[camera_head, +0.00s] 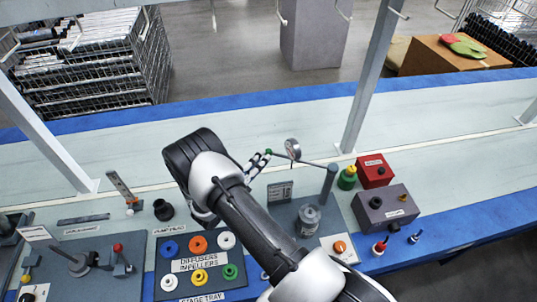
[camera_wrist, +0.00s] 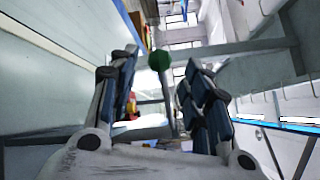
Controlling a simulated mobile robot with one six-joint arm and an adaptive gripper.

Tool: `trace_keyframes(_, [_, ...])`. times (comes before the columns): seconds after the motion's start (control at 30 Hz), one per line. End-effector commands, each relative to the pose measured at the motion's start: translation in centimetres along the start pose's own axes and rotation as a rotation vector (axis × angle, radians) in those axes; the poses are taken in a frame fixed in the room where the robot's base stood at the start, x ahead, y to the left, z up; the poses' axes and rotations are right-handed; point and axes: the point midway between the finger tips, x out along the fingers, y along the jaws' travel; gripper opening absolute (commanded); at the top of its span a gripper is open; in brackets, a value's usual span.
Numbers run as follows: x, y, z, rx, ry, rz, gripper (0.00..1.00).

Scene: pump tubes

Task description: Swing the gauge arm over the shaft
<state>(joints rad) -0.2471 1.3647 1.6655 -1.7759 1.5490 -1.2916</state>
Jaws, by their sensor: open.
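The gauge arm (camera_head: 313,161) is a thin bar running left from the top of a grey post (camera_head: 328,182). It carries a round dial gauge (camera_head: 293,149) and ends in a small green knob (camera_head: 268,153). The shaft area is a metal cylindrical part (camera_head: 308,221) on a grey base plate, in front of the post; the bar is behind it, not above it. My gripper (camera_head: 259,160) is open close to the knob. In the wrist view the green knob (camera_wrist: 159,60) shows between the spread fingers (camera_wrist: 158,78); I cannot tell whether they touch it.
A tray with coloured rings (camera_head: 201,280) lies front left. A red box (camera_head: 374,170), a green bottle (camera_head: 347,178) and a dark purple box (camera_head: 386,208) stand right of the post. A black cup (camera_head: 163,209) is left of my arm. The bench behind the gauge is clear.

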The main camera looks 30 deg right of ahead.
Motion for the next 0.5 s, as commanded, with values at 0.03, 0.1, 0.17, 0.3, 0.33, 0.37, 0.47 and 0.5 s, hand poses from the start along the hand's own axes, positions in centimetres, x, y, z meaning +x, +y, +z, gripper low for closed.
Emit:
trace_keyframes(0.03, [1.1,0.1,-0.1,0.001,0.004,-0.001,0.44])
trace_keyframes(0.1, [2.4,0.1,-0.2,0.001,0.004,0.000,0.44])
trace_keyframes(0.17, [3.3,0.1,-0.2,0.001,0.004,0.000,0.44])
trace_keyframes(0.3, [4.8,0.1,-0.1,0.000,0.002,0.000,0.44])
trace_keyframes(0.33, [5.0,0.1,0.0,0.000,0.001,0.000,0.44])
trace_keyframes(0.37, [5.2,0.1,0.0,0.000,0.001,0.000,0.44])
trace_keyframes(0.47, [5.5,0.0,0.0,0.000,0.001,0.000,0.44])
trace_keyframes(0.5, [5.5,0.0,0.0,0.000,0.001,0.000,0.44])
